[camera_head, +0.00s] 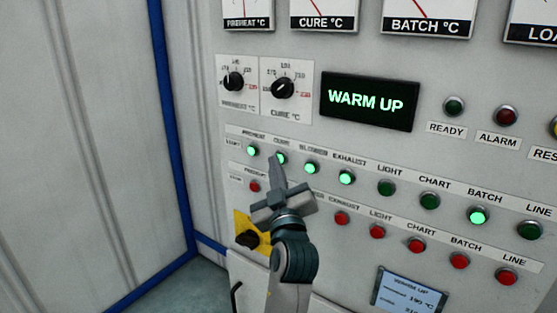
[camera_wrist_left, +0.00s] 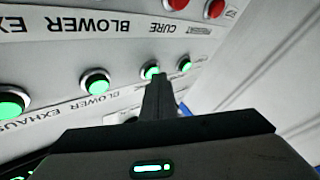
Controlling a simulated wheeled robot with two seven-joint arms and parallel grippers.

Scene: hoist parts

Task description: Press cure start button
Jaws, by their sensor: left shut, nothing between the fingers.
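The cure start button (camera_head: 281,158) is a small green button, lit, in the upper row of the panel under the CURE label. My left gripper (camera_head: 277,162) is shut and empty, and its narrow tip is at this button, covering part of it. In the left wrist view, the lit cure button (camera_wrist_left: 151,71) shows just past the tip of the gripper (camera_wrist_left: 158,82). I cannot tell whether the tip touches the button. My right gripper is not in view.
Lit preheat (camera_head: 252,151), blower (camera_head: 311,168) and exhaust (camera_head: 346,178) buttons sit close by. A row of red stop buttons (camera_head: 342,218) runs below. The display (camera_head: 369,101) reads WARM UP. A yellow-backed black switch (camera_head: 249,239) is at lower left.

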